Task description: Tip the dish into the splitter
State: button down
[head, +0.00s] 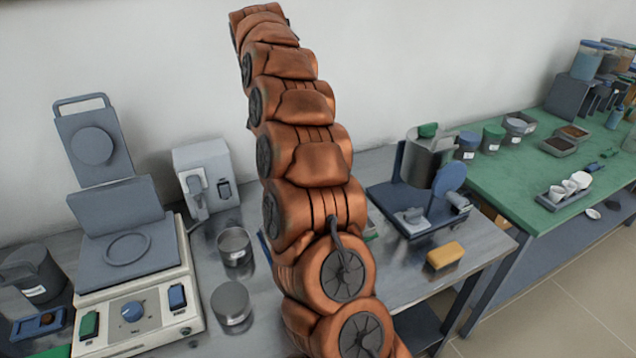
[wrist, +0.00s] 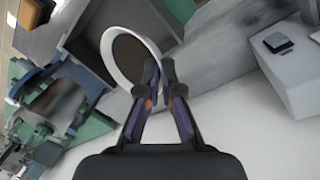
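In the wrist view, a round dish with a pale rim (wrist: 108,62) and dark brown inside lies at my fingertips. My gripper (wrist: 166,72) has its two fingers close together at the dish's near edge, and they appear shut on its rim. Grey sheet-like surfaces (wrist: 85,35) show behind the dish and may be part of the splitter; I cannot tell for sure. In the head view my copper-coloured arm hides the gripper, the dish and most of what stands behind it.
In the head view, a grey-topped press or heater (head: 130,270) and two metal cups (head: 235,246) (head: 231,304) stand left of my arm. A blue-based machine (head: 425,190) and a yellow block (head: 445,256) stand right. A green-topped table (head: 500,180) lies further right.

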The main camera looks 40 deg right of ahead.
dwell(0.4)
jog(key=shift+s+d+r+t+y+b, duration=0.15)
jog(key=shift+s+r+t+y+b, duration=0.05)
jog(key=shift+r+t+y+b, duration=0.45)
jog(key=shift+s+d+r+t+y+b, duration=0.3)
jog(key=shift+r+t+y+b, duration=0.15)
jog(key=shift+t+b, duration=0.15)
jog(key=shift+s, duration=0.1)
jog(key=shift+s+d+r+t+y+b, duration=0.25)
jog(key=shift+s+r+t+y+b, duration=0.1)
jog(key=shift+t+y+b, duration=0.25)
dwell(0.3)
jog(key=shift+s+d+r+t+y+b, duration=0.35)
jog(key=shift+t+b, duration=0.1)
jog(key=shift+t, duration=0.3)
